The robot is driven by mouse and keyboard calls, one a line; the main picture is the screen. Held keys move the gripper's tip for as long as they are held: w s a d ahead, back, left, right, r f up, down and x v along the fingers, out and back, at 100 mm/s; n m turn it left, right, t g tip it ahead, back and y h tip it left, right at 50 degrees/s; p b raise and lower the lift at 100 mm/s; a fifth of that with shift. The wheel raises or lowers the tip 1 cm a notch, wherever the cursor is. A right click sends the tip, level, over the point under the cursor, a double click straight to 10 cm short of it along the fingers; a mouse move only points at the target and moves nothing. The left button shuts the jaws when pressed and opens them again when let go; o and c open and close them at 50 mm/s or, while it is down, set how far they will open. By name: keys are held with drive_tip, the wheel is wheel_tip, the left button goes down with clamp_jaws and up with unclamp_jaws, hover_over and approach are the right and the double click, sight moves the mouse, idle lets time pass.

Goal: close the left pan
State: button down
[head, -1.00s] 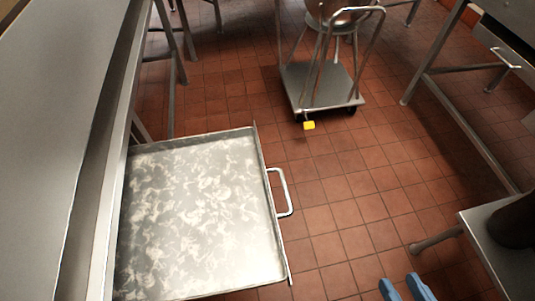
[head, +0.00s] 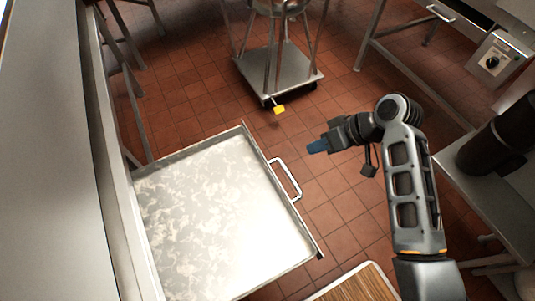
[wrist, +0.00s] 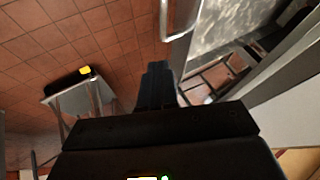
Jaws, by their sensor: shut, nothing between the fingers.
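The left pan (head: 215,205) is a wide, shallow metal drawer with a mottled light surface. It stands pulled out from under the left counter in the head view. Its silver bar handle (head: 287,180) is on its right side. My gripper (head: 312,147) is shut and empty, its blue fingertips up and to the right of the handle, apart from it in the picture. In the wrist view the dark fingers (wrist: 156,75) point toward the handle (wrist: 181,18), and part of the pan (wrist: 222,28) shows at the top right.
A long metal counter (head: 45,170) runs along the left. A wheeled trolley (head: 290,75) with a yellow tag (head: 279,109) stands at the back. A metal table (head: 490,185) with a dark cylinder is on the right. A wooden board (head: 358,286) is at the bottom. Tiled floor is open between.

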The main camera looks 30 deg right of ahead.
drive_tip(key=w+r, duration=0.1)
approach(281, 163)
drive_tip(key=w+a+f, duration=0.1)
drive_tip(key=w+f, duration=0.2)
drive_tip(key=w, duration=0.1)
drive_tip(key=a, duration=0.3)
drive_tip(key=shift+w+a+f+g+p, duration=0.2)
drive_tip(key=shift+f+g+p, duration=0.1)
drive_tip(key=shift+p, duration=0.1)
drive_tip(key=shift+a, duration=0.6)
